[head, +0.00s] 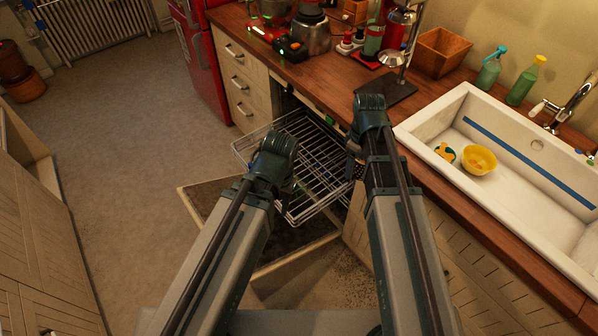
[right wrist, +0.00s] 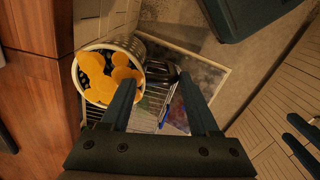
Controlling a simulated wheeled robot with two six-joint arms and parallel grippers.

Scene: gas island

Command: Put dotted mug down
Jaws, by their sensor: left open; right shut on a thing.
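The dotted mug (right wrist: 97,93), pale-rimmed with large orange-yellow spots, shows in the right wrist view beside my left-hand finger. My right gripper (right wrist: 160,82) is shut on it, seemingly by a dark part between the fingertips; the exact grip is unclear. In the head view a small part of the mug (head: 358,170) shows below my right gripper (head: 354,158), largely hidden by the wrist. The mug is over or at the right side of a pulled-out wire rack (head: 302,140); contact cannot be told. My left gripper (head: 284,192) is open, over the rack's left front, mostly hidden by its wrist.
The wooden counter (head: 330,82) edge runs close to the right arm. A white sink (head: 452,112) holds a yellow bowl (head: 478,160). Appliances and bottles stand along the counter. The floor at left is clear.

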